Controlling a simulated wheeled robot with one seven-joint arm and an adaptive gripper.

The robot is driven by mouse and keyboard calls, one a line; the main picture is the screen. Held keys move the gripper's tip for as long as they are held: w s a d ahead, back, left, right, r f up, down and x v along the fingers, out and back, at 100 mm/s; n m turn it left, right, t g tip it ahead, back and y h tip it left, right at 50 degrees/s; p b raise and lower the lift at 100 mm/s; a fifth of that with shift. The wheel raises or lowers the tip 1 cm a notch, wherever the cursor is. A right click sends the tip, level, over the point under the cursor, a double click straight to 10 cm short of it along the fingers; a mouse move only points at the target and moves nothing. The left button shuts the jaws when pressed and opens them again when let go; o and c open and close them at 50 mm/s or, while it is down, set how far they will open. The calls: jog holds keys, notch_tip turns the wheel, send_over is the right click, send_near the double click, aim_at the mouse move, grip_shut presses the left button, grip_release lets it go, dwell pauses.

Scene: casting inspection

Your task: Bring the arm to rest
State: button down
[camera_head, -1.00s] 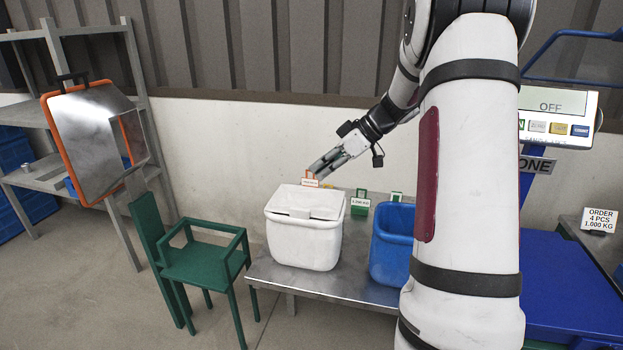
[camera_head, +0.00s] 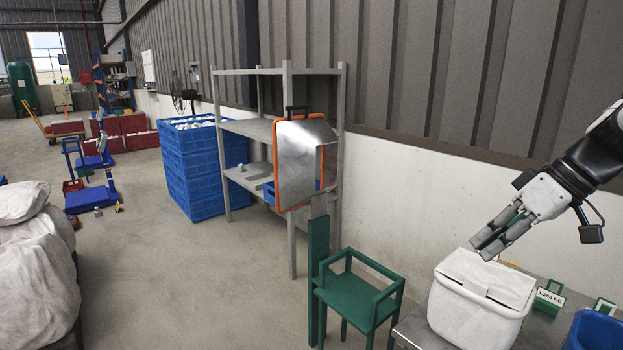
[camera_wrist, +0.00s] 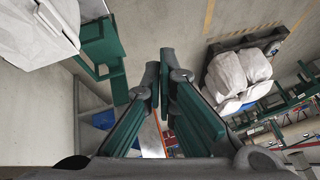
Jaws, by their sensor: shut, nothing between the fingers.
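My gripper (camera_head: 497,238) is at the right of the head view, above and behind the lidded white bin (camera_head: 478,300). Its fingers are together, point down and to the left, and hold nothing. The fingers also show in the wrist view (camera_wrist: 162,85), with nothing between them. My arm comes in from the right edge of the head view; the rest of it is out of the picture.
The white bin stands on a metal table (camera_head: 418,330) beside a blue bin (camera_head: 592,330). A green stand (camera_head: 357,293) is left of it, with an orange-edged mirror (camera_head: 300,160) above. Shelves (camera_head: 262,130) and blue crates (camera_head: 190,165) stand farther back.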

jog(key=s+a+m+g+h, duration=0.1)
jog(key=s+a+m+h, duration=0.1)
jog(key=s+a, duration=0.6)
jog(key=s+a+m+g+h, duration=0.15)
jog(key=s+a, duration=0.25)
jog(key=s, duration=0.7)
jog(key=s+f+m+h, duration=0.2)
jog(key=s+f, duration=0.2)
jog(key=s, duration=0.4)
notch_tip(320, 180, up, 17)
jog(key=t+p, duration=0.3)
jog(key=p, duration=1.1)
jog(key=shift+d+f+p, duration=0.15)
jog(key=shift+f+p, duration=0.05)
jog(key=shift+p, duration=0.2)
